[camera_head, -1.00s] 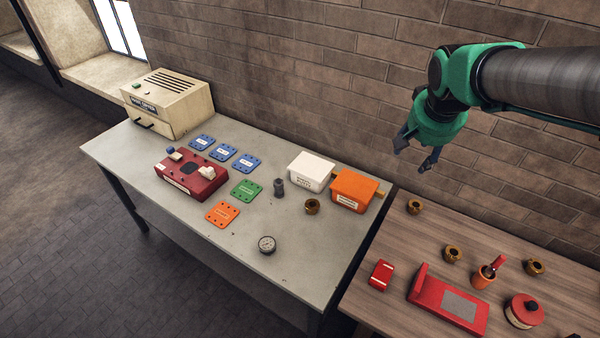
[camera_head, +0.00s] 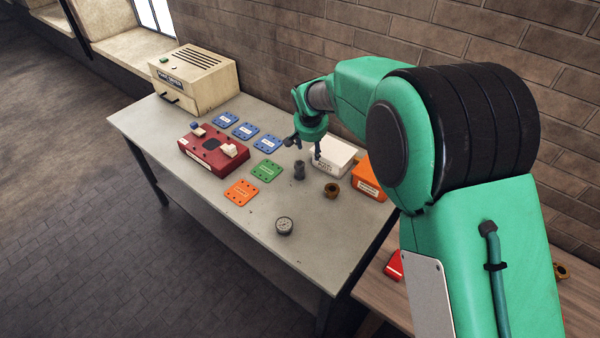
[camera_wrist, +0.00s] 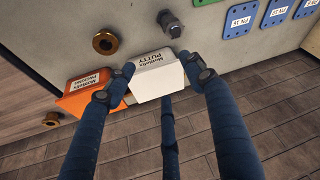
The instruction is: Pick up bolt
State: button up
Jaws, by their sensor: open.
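The bolt (camera_head: 300,170) is a dark grey piece standing upright on the grey table (camera_head: 240,275), left of the white box. It also shows near the top of the wrist view (camera_wrist: 172,24), beyond the fingertips. My gripper (camera_head: 305,147) is open and empty. It hangs above the table near the bolt and the white putty box, apart from the bolt. In the wrist view my spread blue fingers (camera_wrist: 157,64) frame the white box, and nothing is between them except that view of the box below.
The white putty box (camera_head: 334,157) and an orange box (camera_head: 368,180) stand right of the bolt. A brass ring (camera_head: 331,190) lies close in front. Green (camera_head: 267,170) and orange (camera_head: 241,192) plates, a red block (camera_head: 205,150) and a gauge (camera_head: 284,226) lie around.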

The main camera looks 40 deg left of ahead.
send_near(299, 164)
jog(key=r, duration=0.2)
jog(key=shift+d+f, duration=0.15)
jog(key=shift+d, duration=0.1)
jog(key=shift+b+x, duration=0.75)
jog(key=shift+x, duration=3.55)
jog(key=shift+f, duration=0.15)
jog(key=shift+b+x, duration=0.75)
jog(key=shift+x, duration=1.7)
jog(key=shift+s, duration=0.2)
